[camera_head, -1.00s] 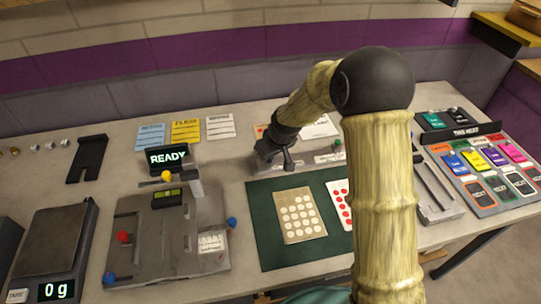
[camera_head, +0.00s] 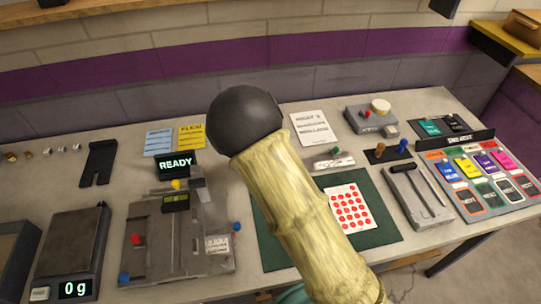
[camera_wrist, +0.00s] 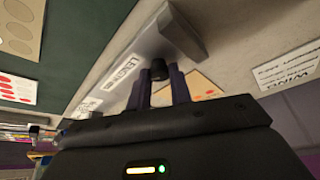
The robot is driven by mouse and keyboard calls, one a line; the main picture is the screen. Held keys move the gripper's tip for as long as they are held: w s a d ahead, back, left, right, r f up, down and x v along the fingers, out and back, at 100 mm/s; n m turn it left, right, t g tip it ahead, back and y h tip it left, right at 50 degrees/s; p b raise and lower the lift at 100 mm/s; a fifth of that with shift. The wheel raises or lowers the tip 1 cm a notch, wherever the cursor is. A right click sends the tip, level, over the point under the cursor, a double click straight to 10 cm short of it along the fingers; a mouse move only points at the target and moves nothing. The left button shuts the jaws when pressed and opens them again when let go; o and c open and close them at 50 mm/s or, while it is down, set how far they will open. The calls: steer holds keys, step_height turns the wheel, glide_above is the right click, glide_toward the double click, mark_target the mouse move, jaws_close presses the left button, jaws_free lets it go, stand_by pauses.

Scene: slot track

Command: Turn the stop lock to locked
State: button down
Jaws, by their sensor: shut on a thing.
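A small black knob (camera_wrist: 158,66), which looks like the stop lock, stands on a grey metal fixture (camera_wrist: 110,78) with a white "LENGTH" label. In the wrist view the two dark fingers of my gripper (camera_wrist: 161,78) are shut on the knob, one on each side. Which way the lock is turned cannot be read. In the head view the right end of the fixture shows with a green knob (camera_head: 335,151). My arm hides my gripper and the fixture's left part there.
A green mat (camera_head: 381,233) with a red-dotted card (camera_head: 349,208) lies in front of the fixture. A grey jig (camera_head: 150,262) with a "READY" display (camera_head: 175,164) stands left, a scale (camera_head: 70,245) further left. A slotted grey block (camera_head: 408,200) stands right.

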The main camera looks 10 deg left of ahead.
steer(key=m+h+p, duration=0.1)
steer(key=m+p, duration=0.1)
steer(key=m+g+h+p, duration=0.1)
steer(key=m, duration=0.2)
steer(key=shift+w+a+r+m+p, duration=0.2)
steer(key=shift+m+p, duration=0.1)
steer(key=shift+p, duration=0.1)
steer(key=m+g, duration=0.1)
steer(key=m, duration=0.2)
steer(key=m+g+h, duration=0.1)
steer(key=m, duration=0.1)
steer(key=shift+w+f+m+p, duration=0.1)
steer(key=shift+f+m+p, duration=0.05)
steer(key=shift+m+p, duration=0.25)
steer(key=c, duration=1.3)
jaws_free()
steer(key=shift+o, duration=0.2)
steer(key=b+v, duration=0.2)
steer(key=v, duration=1.5)
steer(key=shift+b, duration=0.35)
